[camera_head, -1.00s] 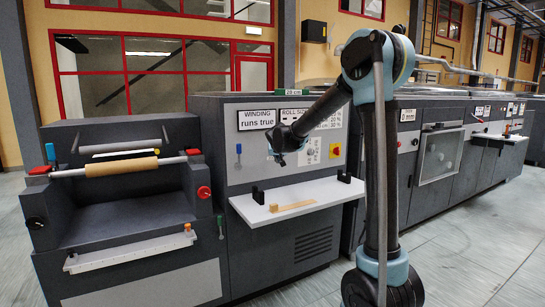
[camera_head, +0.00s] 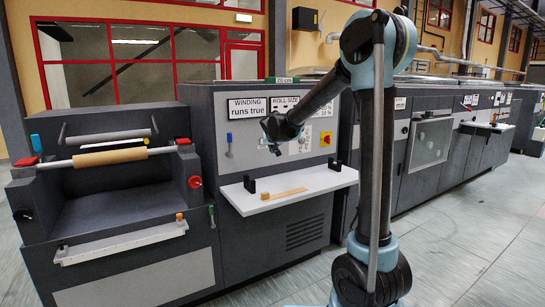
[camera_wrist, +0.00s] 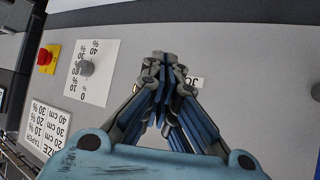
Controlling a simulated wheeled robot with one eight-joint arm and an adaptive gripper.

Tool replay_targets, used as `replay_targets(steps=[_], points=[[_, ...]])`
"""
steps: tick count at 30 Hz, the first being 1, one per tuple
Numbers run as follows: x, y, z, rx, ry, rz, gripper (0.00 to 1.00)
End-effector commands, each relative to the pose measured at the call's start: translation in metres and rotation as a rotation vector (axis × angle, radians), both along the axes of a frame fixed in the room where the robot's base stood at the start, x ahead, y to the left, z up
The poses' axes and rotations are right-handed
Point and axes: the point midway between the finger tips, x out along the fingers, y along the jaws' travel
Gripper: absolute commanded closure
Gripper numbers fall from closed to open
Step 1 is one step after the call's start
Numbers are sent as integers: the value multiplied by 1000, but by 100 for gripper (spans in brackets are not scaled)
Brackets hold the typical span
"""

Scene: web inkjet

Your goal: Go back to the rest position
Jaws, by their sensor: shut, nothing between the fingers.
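My gripper (camera_head: 272,148) hangs at the end of my bent arm in the head view, in front of the grey control panel and above the white shelf, touching nothing. In the wrist view my gripper (camera_wrist: 165,62) has its fingers brought together at the tips with nothing between them. Behind the fingers is the grey panel (camera_wrist: 235,50), with a knob on a percent scale (camera_wrist: 87,68).
A white shelf (camera_head: 300,194) with black brackets and a wooden piece (camera_head: 284,194) juts out below my gripper. A brown roll (camera_head: 110,157) sits on the left machine. A red button on yellow (camera_wrist: 46,58) is on the panel. Open floor lies at right.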

Motion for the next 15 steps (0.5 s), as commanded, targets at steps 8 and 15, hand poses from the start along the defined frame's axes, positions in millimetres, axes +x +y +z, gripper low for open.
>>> replay_targets(steps=[8, 15], points=[[-63, -80, -1, -41, 105, -54, 100], [-135, -145, -13, -69, 218, -90, 100]])
